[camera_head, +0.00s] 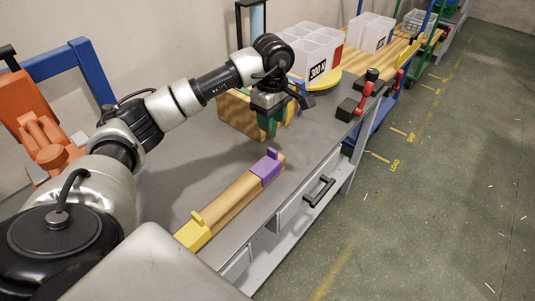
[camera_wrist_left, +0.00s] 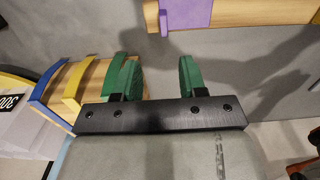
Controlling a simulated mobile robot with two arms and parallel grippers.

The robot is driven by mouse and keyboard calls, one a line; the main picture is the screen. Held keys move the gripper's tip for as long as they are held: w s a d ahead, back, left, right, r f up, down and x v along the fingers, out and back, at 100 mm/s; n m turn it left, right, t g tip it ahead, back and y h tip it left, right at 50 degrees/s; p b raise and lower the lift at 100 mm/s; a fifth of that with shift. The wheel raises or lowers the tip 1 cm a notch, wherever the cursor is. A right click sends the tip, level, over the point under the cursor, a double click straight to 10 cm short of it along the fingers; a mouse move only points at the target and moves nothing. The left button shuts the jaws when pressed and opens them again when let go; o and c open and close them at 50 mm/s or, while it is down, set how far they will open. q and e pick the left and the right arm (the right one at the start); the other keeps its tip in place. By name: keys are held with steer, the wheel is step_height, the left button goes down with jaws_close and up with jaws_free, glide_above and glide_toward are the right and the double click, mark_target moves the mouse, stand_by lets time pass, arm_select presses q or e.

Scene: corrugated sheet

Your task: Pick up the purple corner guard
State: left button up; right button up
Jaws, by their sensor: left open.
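The purple corner guard (camera_head: 267,168) sits on the far end of a long wooden bar lying on the grey workbench. In the left wrist view the purple guard (camera_wrist_left: 186,14) is at the top edge, partly cut off, on the bar. My left gripper (camera_head: 268,128) is above the bench, behind and above the guard, apart from it. Its green fingers (camera_wrist_left: 155,75) are spread with nothing between them. A yellow corner guard (camera_head: 193,232) sits on the near end of the same bar. My right gripper is not in view.
A wooden block with blue (camera_wrist_left: 47,82) and yellow (camera_wrist_left: 78,82) bands stands beside my left gripper. White bins (camera_head: 312,50) stand farther along the bench. Red-handled clamps (camera_head: 363,98) are near the bench edge. The bench left of the bar is clear.

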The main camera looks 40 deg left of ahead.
mark_target(274, 151)
arm_select(q)
steer(key=f, duration=0.2)
steer(key=d+f, duration=0.1)
steer(key=shift+s+f, duration=0.35)
steer(key=shift+s, duration=0.05)
steer(key=shift+w+a+f, duration=0.1)
steer(key=shift+f, duration=0.5)
steer(key=f, duration=0.1)
steer(key=f+p, duration=0.1)
steer(key=f, duration=0.2)
steer(key=shift+d+f, duration=0.2)
steer(key=shift+d, duration=0.15)
steer(key=shift+a+f, duration=0.1)
steer(key=shift+f, duration=0.15)
jaws_close()
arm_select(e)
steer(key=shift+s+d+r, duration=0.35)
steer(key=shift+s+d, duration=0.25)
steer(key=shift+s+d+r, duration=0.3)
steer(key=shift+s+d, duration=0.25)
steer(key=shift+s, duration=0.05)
